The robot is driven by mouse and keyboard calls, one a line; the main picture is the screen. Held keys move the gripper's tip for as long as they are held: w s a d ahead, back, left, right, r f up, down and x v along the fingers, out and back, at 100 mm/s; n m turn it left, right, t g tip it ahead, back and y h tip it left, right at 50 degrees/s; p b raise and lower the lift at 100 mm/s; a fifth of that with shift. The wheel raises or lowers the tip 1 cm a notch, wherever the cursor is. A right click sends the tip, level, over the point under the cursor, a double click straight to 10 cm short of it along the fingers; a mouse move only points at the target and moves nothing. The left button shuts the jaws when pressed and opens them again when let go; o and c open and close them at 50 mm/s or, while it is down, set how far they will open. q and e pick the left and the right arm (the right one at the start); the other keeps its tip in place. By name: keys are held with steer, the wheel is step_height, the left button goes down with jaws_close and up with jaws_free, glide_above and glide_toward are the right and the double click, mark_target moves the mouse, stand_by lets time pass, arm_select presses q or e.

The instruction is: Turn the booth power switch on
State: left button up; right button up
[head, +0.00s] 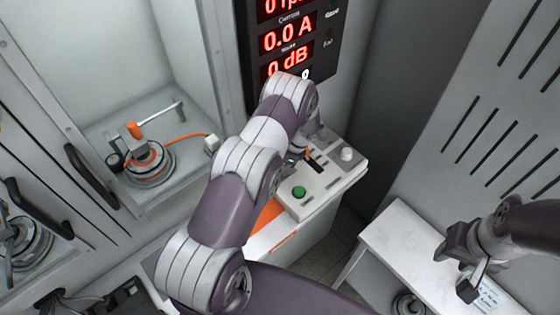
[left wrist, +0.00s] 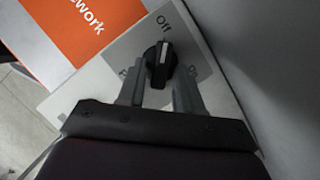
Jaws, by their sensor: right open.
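The power switch is a black rotary knob (left wrist: 160,62) on a light panel with a grey label plate, in the left wrist view. "Off" is printed above it, and its pale pointer line points roughly that way. Other labels at its sides are partly hidden by my fingers. My left gripper (left wrist: 160,92) is open, one finger on each side of the knob; I cannot tell if either touches it. In the head view my left arm covers the knob and most of that gripper. My right gripper (head: 462,268) is open and empty at the lower right.
A control console (head: 325,178) carries a green button (head: 299,192) and a pale round knob (head: 347,154). A red-digit display (head: 288,40) stands behind. A motor fixture (head: 148,163) sits in the booth at left. A white table (head: 400,240) is under my right gripper.

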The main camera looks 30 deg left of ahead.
arm_select(q)
steer(key=shift+d+r, duration=0.1)
steer(key=shift+d, duration=0.05)
jaws_close()
